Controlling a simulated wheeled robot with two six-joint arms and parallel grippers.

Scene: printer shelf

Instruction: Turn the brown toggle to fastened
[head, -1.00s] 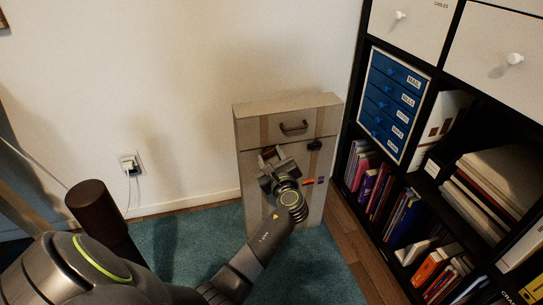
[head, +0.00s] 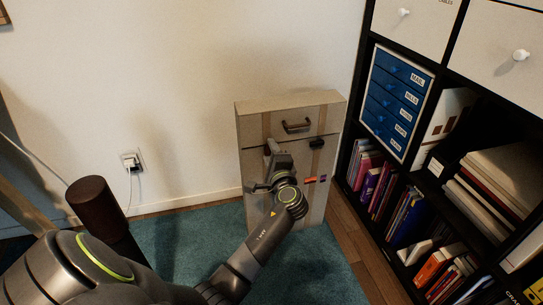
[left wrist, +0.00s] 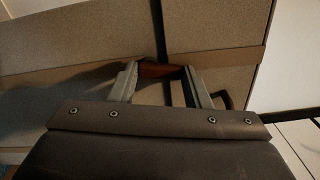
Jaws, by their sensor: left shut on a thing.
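A beige case (head: 257,190) stands upright against the wall, with a dark handle (head: 297,126) on its upper front. A dark seam crosses the front below the handle, and two tan vertical bands run down it. My left gripper (head: 271,149) is at the left band by the seam. In the left wrist view the brown toggle (left wrist: 160,71) sits between the two fingertips (left wrist: 158,78), which are shut on it. It appears to lie across the seam there. In the head view my gripper mostly hides this toggle. A black toggle (head: 316,143) is at the right band.
A black shelf unit (head: 345,140) with books and blue labelled drawers (head: 391,97) stands close to the right of the case. A wall socket (head: 131,161) with a plug is at left. Teal carpet (head: 190,235) is clear in front.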

